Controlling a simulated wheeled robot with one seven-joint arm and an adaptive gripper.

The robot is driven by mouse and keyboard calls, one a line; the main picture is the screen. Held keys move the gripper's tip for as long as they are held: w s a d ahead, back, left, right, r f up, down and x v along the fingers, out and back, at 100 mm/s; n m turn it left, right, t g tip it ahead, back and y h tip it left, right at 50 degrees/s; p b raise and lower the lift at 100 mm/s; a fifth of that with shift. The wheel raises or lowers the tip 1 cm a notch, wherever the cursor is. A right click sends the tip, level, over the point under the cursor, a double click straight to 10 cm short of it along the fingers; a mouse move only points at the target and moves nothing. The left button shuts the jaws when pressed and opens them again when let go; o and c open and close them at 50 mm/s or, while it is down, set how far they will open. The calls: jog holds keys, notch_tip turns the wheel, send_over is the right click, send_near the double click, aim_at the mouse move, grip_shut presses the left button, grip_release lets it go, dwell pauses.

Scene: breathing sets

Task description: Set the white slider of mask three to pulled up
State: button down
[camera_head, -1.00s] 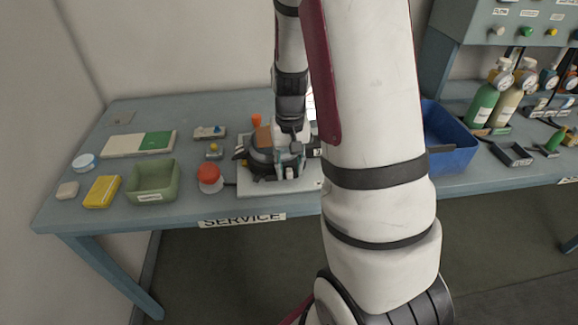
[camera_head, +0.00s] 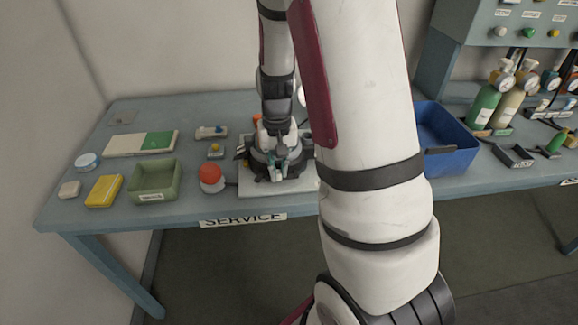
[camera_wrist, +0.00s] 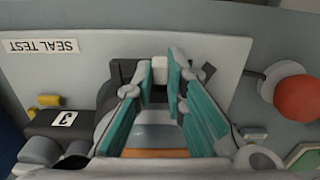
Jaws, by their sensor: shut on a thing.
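Mask three is a dark mask (camera_head: 262,163) lying on the white test plate (camera_head: 247,190) in the head view. In the wrist view its tag (camera_wrist: 64,119) bears a 3. My gripper (camera_head: 278,172) is low over the front of the mask in the head view. In the wrist view its teal fingers (camera_wrist: 160,72) reach to a small white slider (camera_wrist: 159,66) and are shut on it. The slider stands against the mask's dark part at the plate side. The fingers and my wrist hide much of the mask, and the slider's exact height is hard to judge.
A red push button (camera_head: 211,173) stands left of the plate, near a green tray (camera_head: 150,197) and a yellow box (camera_head: 104,191). A blue bin (camera_head: 455,162) is at the right. The plate carries a SEAL TEST label (camera_wrist: 42,46). My arm covers the table's middle right.

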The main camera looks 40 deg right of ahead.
aim_at(277, 171)
jog(key=shift+w+a, duration=0.15)
jog(key=c, duration=1.6)
grip_release()
jog(key=shift+r, duration=0.1)
notch_tip(277, 171, up, 12)
